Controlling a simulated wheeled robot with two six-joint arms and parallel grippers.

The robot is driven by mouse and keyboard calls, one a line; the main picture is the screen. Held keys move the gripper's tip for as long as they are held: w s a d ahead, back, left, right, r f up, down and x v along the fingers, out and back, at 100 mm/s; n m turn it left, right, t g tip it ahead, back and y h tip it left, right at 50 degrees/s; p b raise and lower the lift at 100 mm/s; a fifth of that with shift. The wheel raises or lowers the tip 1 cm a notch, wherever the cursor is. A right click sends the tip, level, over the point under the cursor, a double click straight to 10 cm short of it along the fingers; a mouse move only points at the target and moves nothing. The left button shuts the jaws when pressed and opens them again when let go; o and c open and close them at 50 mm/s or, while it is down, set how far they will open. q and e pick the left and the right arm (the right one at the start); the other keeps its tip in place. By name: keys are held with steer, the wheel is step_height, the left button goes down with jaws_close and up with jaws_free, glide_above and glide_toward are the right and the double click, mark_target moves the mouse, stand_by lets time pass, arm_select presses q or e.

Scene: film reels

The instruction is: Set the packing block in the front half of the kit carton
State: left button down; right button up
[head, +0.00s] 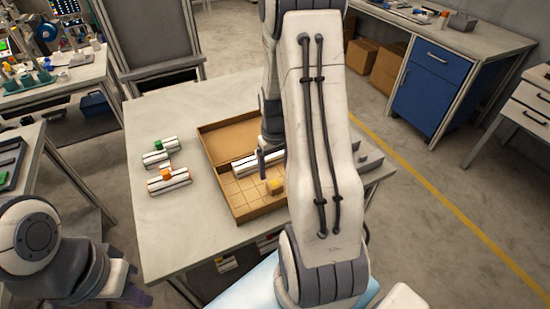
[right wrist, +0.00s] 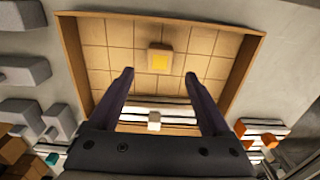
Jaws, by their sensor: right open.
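The packing block, a tan block with a yellow top (head: 275,186), sits on the gridded floor of the kit carton (head: 258,212), in the half nearer to me. It also shows in the right wrist view (right wrist: 160,60), just beyond the fingertips and not between them. The brown carton (right wrist: 255,65) holds long white-and-black pieces (right wrist: 130,112) in its other half. My right gripper (right wrist: 158,76) is open and empty over the carton; my right arm hides the carton's right side in the head view. My left gripper (head: 137,294) is low at the left, away from the table; its jaws are unclear.
Striped bundles with a green tag (head: 158,144) and an orange tag (head: 167,174) lie on the table (head: 185,225) left of the carton. Grey blocks (right wrist: 25,70) stand on the carton's other side. The table's front left is clear.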

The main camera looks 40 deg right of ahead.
mark_target(275, 184)
steer(key=shift+r, duration=2.35)
steer(key=s+a+r+n, duration=0.1)
steer(key=a+r+n, duration=0.15)
steer(key=a, duration=0.65)
steer(key=s+a+r+n, duration=0.15)
steer(key=a+r, duration=0.25)
steer(key=a, duration=0.6)
steer(key=s+a+r+n, duration=0.1)
steer(key=s+a+n, duration=0.2)
steer(key=s+a, duration=0.3)
steer(key=s+a+r+n+y, duration=0.1)
steer(key=s+a+r+n, duration=0.1)
steer(key=s+a, duration=0.3)
steer(key=s, duration=0.2)
steer(key=shift+s+a+n, duration=0.4)
